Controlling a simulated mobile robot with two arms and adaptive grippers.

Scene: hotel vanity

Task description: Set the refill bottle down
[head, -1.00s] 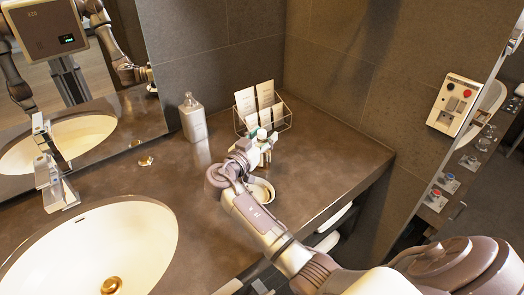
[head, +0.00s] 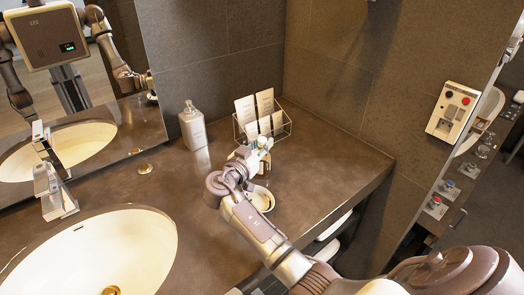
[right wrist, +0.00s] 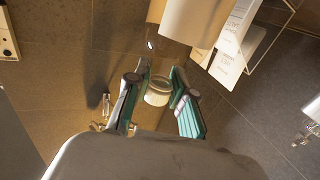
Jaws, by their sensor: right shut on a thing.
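My right gripper (head: 260,147) is above the back right of the counter, in front of the wire basket. It is shut on a small bottle, largely hidden by the fingers and wrist in the head view. In the right wrist view, the refill bottle (right wrist: 158,90) shows as a pale round top between the two teal-padded fingers. I cannot tell whether its base touches the counter. A round cream dish (head: 262,199) lies just below the gripper, partly hidden by my arm. My left gripper is not directly in view.
A grey dispenser bottle (head: 193,127) stands left of the gripper. The sink (head: 85,255) and faucet (head: 50,190) are at left. Bare counter (head: 335,165) lies to the right, up to its edge.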

